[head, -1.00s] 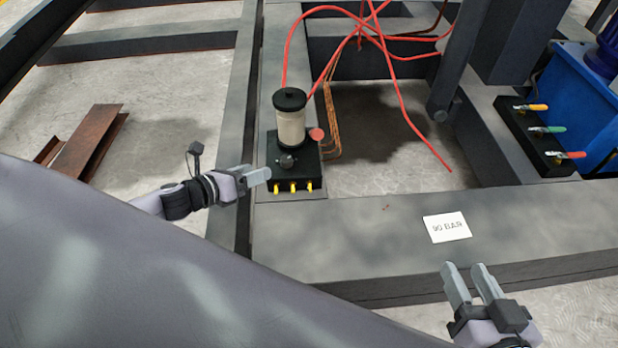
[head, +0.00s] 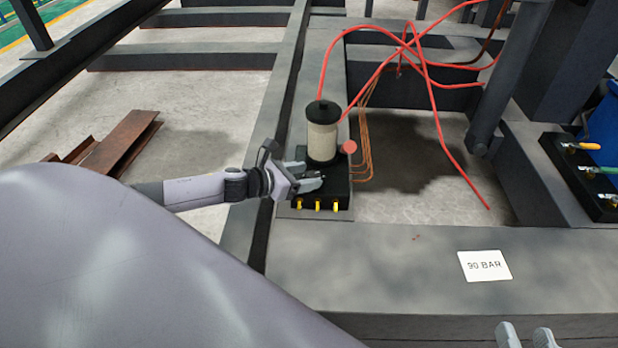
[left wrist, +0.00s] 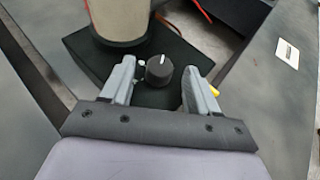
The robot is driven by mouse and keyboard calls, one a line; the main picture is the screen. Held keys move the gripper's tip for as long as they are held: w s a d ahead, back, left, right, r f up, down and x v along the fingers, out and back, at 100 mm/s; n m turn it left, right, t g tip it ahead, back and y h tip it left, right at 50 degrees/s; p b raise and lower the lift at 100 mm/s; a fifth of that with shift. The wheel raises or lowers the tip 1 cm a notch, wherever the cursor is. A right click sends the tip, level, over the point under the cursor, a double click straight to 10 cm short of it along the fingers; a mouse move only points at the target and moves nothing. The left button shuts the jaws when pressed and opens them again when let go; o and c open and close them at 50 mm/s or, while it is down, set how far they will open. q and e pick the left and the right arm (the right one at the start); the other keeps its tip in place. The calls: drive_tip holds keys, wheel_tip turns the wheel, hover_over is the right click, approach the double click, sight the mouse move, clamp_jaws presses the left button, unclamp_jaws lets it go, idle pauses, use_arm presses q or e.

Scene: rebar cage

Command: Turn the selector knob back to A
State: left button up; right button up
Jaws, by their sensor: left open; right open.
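The selector knob (left wrist: 159,71) is a black round knob with a white pointer line, on top of a black box (head: 338,203). In the left wrist view it sits between the two fingers of my left gripper (left wrist: 160,85), which are open with a gap on each side. A small white mark shows beside the knob; I cannot read any letter. In the head view my left gripper (head: 316,177) reaches over the box from the left and largely hides the knob. My right gripper (head: 525,336) is open and empty at the bottom right edge, partly cut off.
A cream cylinder with black lid (head: 322,135) stands on the box right behind the knob. A red round button (head: 347,147) and yellow fittings (head: 318,206) are close by. Red hoses (head: 432,90) rise behind. A "90 BAR" card (head: 484,266) lies on the clear front beam.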

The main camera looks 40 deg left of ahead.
use_arm(q)
drive_tip(key=shift+x, duration=0.8)
use_arm(e)
drive_tip(key=shift+d+r, duration=0.1)
drive_tip(key=shift+d, duration=0.1)
drive_tip(key=shift+r, duration=0.1)
use_arm(q)
drive_tip(key=c, duration=1)
use_arm(e)
drive_tip(key=shift+s, duration=0.1)
